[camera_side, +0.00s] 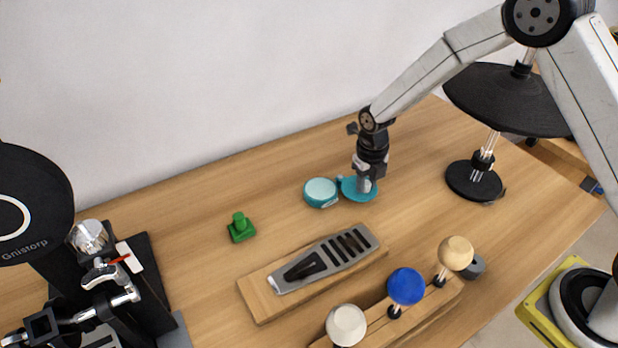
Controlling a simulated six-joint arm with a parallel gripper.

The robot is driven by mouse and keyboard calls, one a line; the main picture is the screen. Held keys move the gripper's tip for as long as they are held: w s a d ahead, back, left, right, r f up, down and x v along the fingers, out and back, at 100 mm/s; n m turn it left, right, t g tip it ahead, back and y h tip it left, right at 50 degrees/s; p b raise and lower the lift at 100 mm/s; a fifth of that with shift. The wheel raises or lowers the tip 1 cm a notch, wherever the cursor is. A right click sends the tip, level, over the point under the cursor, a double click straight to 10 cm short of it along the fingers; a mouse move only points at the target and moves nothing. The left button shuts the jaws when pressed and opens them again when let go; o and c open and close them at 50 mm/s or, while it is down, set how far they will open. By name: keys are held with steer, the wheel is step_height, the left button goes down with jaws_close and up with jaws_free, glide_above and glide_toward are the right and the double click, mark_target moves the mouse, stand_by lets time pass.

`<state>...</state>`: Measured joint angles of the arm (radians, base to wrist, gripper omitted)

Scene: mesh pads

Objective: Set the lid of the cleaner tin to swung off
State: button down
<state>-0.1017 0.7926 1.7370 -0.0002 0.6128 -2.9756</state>
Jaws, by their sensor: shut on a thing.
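The cleaner tin (321,193) is a small round teal tin on the wooden table, with a pale top surface showing. Its lid (351,195) is a flat, darker teal disc just to the right of the tin, beside it rather than over it. The two meet or nearly meet at a small joint between them. My gripper (366,186) points down over the lid and is shut on it, probably on a raised part. The fingers hide the middle of the lid and the exact grip.
A green knob block (241,228) lies left of the tin. A grey slotted tool on a wooden board (262,302) lies in front. A rack with white, blue (406,286) and tan balls stands nearer.

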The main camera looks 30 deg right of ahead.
mark_target(367, 184)
steer(key=shift+c, duration=2)
jaws_free()
steer(key=shift+r, duration=0.1)
steer(key=shift+r, duration=3.85)
steer(key=shift+s+a, duration=0.1)
steer(key=shift+s, duration=0.1)
jaws_close()
steer(key=s+a+r+m+t, duration=0.2)
steer(key=s, duration=0.6)
steer(key=shift+s+a+r+m+t+h, duration=0.15)
steer(key=shift+s+a+m+t+h, duration=0.15)
steer(key=shift+s+h, duration=0.1)
